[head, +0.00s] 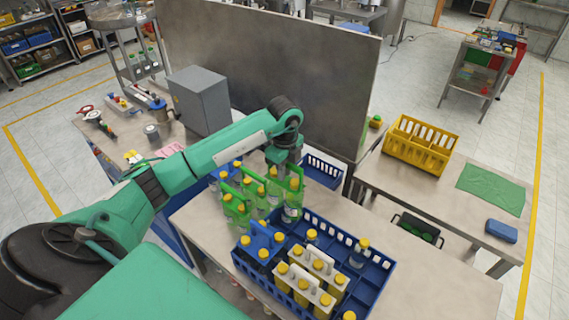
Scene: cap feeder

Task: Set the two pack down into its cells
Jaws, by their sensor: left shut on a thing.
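My left gripper (284,170) comes down from above and is shut on a green-handled two pack (293,190) with yellow caps. The held pack is at the back left corner of the blue crate (372,296); I cannot tell if it touches the crate. Other green-handled packs (236,209) stand just left of it on the table. In the crate are a blue-handled pack (262,242), white-handled packs of yellow bottles (311,279) and single clear bottles (359,254). My fingertips and the cells under the held pack are hidden. My right gripper is out of view.
A grey upright panel (270,60) stands behind the table (440,295). A small blue basket (323,170) lies beyond the packs. A yellow crate (418,146) and a green cloth (491,189) are on the right table. The table right of the blue crate is clear.

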